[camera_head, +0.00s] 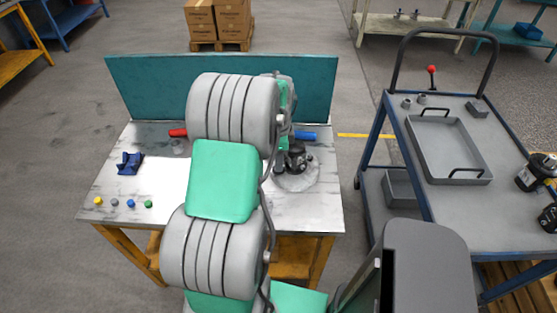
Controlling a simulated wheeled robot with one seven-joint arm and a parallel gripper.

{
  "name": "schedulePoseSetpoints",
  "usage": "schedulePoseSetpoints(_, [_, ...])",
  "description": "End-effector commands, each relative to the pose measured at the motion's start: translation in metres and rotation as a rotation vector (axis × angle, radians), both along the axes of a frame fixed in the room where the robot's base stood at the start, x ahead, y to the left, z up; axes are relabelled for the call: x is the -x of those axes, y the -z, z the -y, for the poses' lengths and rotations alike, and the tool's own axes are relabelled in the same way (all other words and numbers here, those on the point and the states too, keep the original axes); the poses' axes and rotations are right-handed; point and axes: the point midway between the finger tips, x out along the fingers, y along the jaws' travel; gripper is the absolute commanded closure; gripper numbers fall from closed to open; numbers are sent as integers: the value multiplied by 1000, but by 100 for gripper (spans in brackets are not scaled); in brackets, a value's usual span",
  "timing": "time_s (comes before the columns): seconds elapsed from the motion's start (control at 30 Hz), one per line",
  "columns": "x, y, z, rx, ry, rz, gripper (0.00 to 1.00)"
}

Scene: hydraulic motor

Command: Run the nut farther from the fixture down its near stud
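A dark motor-like part (297,153) stands on a round grey plate (298,183) at the right of the workbench, probably the fixture. The studs and the nuts on them are too small or hidden to make out. My large grey and green arm crosses the middle of the view and covers much of the bench. Its upper end is just left of and beyond the dark part. My gripper's fingers are hidden behind the arm, so I cannot see what they touch or hold.
The workbench (115,200) has a teal back panel (150,85). On it are a blue block (129,163), several small coloured pieces (131,203), a red-handled item (178,132) and a blue cylinder (306,135). A cart (440,215) with a grey tray (482,179) stands at right.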

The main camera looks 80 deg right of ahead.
Motion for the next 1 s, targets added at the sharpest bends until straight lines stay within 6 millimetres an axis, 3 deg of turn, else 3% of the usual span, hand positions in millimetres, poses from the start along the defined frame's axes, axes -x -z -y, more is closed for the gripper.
schedulePoseSetpoints(0.3, [0,-25,0,1,0,0,69])
schedulePoseSetpoints(0.57, [0,-27,0,0,0,0,69])
schedulePoseSetpoints(0.9, [0,-26,0,0,0,0,44])
schedulePoseSetpoints(1.0, [0,-26,0,0,0,0,44])
